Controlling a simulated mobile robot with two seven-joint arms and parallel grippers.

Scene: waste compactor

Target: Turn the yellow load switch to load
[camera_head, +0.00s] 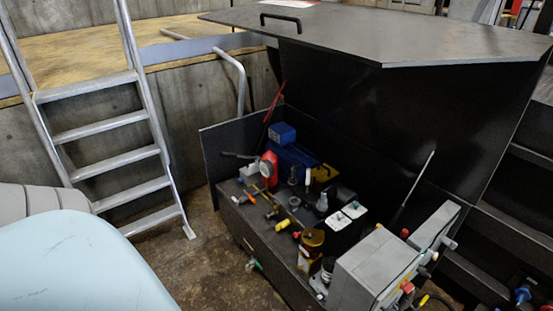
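The open black compactor housing (222,168) holds pumps, valves and fittings. A small yellow handle (282,225) sits among the fittings near its front. A grey control box (372,265) stands at the lower right, with small red and yellow parts (407,288) on its right side. I cannot tell which yellow part is the load switch, nor read any load marking or switch position. Neither of my grippers is in view.
A black lid with a handle (281,18) is raised over the housing. A metal ladder (107,128) leans at the left by a concrete wall (185,100). Brown floor (205,262) shows in front of the housing. Blue and red fittings (522,294) are at the lower right.

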